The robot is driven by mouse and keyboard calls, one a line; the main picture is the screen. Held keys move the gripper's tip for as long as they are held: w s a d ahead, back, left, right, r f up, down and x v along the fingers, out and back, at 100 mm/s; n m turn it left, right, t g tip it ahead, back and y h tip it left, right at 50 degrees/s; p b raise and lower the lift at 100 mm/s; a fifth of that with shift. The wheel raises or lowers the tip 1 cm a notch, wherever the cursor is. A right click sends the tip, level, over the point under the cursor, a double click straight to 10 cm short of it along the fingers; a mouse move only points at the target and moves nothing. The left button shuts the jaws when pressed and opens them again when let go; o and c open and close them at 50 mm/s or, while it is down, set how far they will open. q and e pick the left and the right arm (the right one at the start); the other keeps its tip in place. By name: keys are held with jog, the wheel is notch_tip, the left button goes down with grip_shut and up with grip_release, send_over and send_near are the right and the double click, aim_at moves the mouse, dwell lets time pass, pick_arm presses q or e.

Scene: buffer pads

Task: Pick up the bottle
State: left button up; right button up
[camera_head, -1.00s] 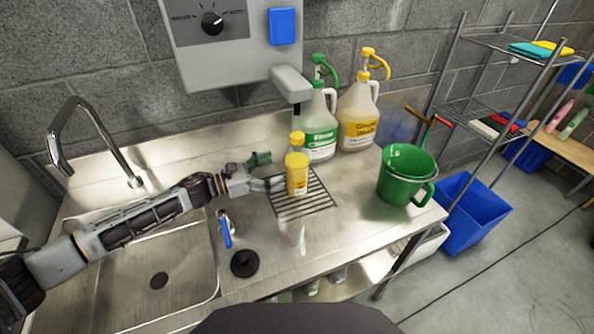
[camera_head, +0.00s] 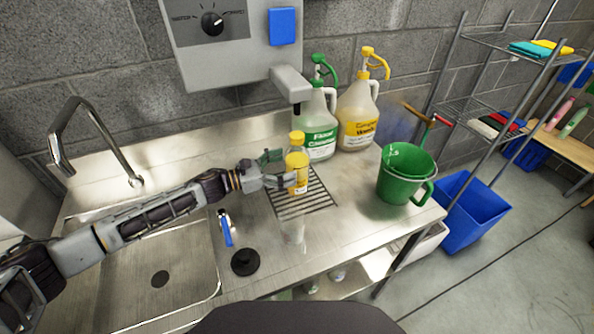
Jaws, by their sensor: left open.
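A small yellow bottle (camera_head: 298,160) with a yellow cap stands upright on the drain grate (camera_head: 318,203) in the steel counter. My left gripper (camera_head: 281,170) reaches in from the left at the bottle. It is open, with one finger behind the bottle's left side and the other at its front left, overlapping the lower part of the bottle. Whether the fingers touch the bottle cannot be told. My right gripper is not in view.
Two large pump jugs, one green-labelled (camera_head: 318,140) and one yellow-labelled (camera_head: 358,125), stand behind the bottle. A green bucket (camera_head: 400,182) is at the right. A dispenser spout (camera_head: 292,88) hangs above. A sink (camera_head: 150,255) and faucet (camera_head: 85,125) are at the left.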

aim_at(296, 163)
pick_arm(q)
jog(key=x, duration=0.2)
jog(key=shift+w+d+r, duration=0.1)
jog(key=shift+d, duration=0.25)
jog(key=shift+w+d, duration=0.2)
jog(key=shift+d, duration=0.4)
jog(key=c, duration=1.2)
jog(key=shift+w, duration=0.1)
jog(key=c, duration=0.5)
jog(key=shift+o, duration=0.2)
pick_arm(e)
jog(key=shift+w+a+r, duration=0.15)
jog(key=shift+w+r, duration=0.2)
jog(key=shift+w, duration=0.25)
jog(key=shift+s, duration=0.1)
